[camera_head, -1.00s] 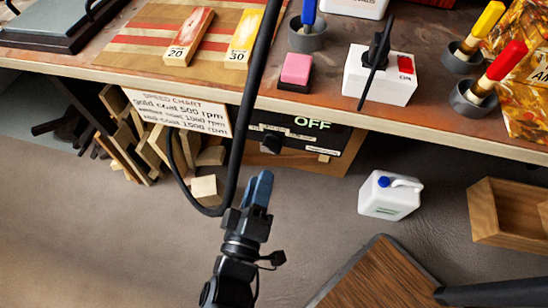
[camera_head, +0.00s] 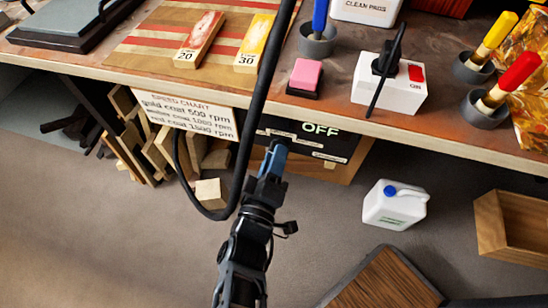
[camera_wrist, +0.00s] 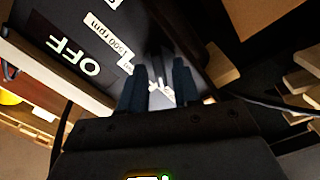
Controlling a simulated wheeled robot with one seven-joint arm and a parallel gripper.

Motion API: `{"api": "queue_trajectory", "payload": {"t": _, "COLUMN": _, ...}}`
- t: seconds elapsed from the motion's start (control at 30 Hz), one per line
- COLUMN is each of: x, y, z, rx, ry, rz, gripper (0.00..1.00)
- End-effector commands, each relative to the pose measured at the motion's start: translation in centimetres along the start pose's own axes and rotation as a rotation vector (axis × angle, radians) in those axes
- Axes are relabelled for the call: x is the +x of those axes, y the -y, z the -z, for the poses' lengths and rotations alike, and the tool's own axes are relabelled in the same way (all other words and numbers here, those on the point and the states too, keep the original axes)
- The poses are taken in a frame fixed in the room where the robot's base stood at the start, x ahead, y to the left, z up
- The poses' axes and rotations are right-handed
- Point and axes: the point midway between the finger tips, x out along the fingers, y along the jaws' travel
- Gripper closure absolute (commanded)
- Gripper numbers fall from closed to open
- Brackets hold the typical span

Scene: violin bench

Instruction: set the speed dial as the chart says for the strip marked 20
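The strip marked 20 (camera_head: 199,40), with a red varnished face, lies on a striped board on the bench. The speed chart (camera_head: 185,113) hangs on the bench front and reads gold coat 500 rpm, a blurred middle line at 1000 rpm, and red coat 1500 rpm. The black dial panel (camera_head: 342,143) shows OFF and has small pale labels; it also shows in the wrist view (camera_wrist: 72,54). My gripper (camera_head: 275,148) points at the panel and hides the dial in the head view. In the wrist view the fingers (camera_wrist: 158,88) stand apart, close to the panel; whether they touch the dial is unclear.
A black cable (camera_head: 256,90) loops down left of my gripper. Wood offcuts (camera_head: 160,150) lie under the bench. A white jug (camera_head: 394,205) and a wooden box (camera_head: 500,225) stand on the floor at right. A strip marked 30 (camera_head: 254,45) lies beside the 20 strip.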

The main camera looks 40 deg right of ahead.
Motion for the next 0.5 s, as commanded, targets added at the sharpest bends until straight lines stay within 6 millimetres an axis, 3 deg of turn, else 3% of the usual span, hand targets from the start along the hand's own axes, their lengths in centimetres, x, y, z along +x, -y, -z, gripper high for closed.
{"api": "queue_trajectory", "payload": {"t": 0.3, "x": -0.03, "y": 0.02, "z": 0.0, "rx": 0.0, "ry": 0.0, "rz": 0.001, "gripper": 0.99}}
{"api": "queue_trajectory", "payload": {"t": 0.5, "x": -0.04, "y": 0.04, "z": 0.01, "rx": 0.0, "ry": 0.0, "rz": 0.001, "gripper": 1.0}}
